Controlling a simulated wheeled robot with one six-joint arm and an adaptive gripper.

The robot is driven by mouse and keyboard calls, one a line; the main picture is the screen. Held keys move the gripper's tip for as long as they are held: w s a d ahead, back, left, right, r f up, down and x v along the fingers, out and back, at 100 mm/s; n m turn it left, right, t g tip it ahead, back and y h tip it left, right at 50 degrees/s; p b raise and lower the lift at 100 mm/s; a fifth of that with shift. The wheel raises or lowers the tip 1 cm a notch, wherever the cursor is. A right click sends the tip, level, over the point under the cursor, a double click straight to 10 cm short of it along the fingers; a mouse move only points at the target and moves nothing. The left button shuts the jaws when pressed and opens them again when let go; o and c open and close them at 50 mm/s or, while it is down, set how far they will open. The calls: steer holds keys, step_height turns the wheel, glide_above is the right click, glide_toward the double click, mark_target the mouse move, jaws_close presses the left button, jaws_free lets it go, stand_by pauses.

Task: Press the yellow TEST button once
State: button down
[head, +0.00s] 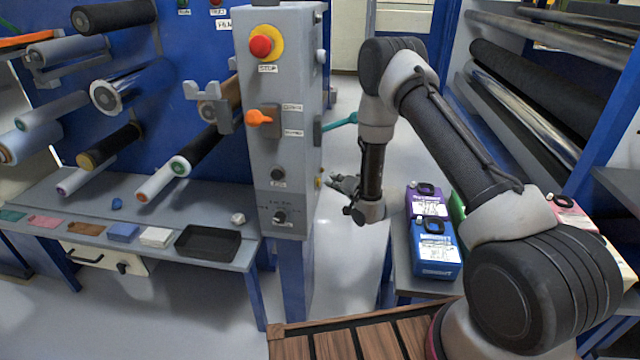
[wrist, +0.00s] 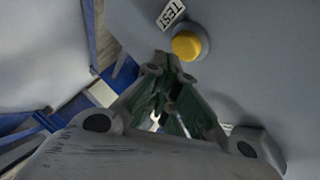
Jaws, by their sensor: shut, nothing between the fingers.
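The yellow TEST button (wrist: 187,45) shows in the wrist view on a grey panel face, beside a white label reading TEST (wrist: 170,14). In the head view it is a small yellow spot (head: 319,182) low on the right side of the grey control box (head: 285,150). My gripper (wrist: 168,62) is shut and empty, its fingertips just below the button in the wrist view. In the head view my gripper (head: 338,183) is just right of the box's side. I cannot tell whether the fingertips touch the panel.
A teal lever (head: 340,122) sticks out of the box's right side above my gripper. Purple (head: 427,200) and blue (head: 434,250) containers stand right of my wrist.

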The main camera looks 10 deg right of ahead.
steer(key=shift+w+a, duration=0.1)
steer(key=shift+a, duration=0.3)
steer(key=shift+w+a, duration=0.15)
steer(key=shift+a, duration=0.3)
stand_by(0.7)
stand_by(0.4)
steer(key=shift+s+d, duration=0.3)
steer(key=shift+d, duration=0.5)
steer(key=shift+s+d, duration=0.25)
steer(key=shift+d, duration=0.55)
steer(key=shift+s+d, duration=0.25)
steer(key=shift+d, duration=0.55)
steer(key=shift+s+d, duration=0.25)
steer(key=shift+d, duration=0.55)
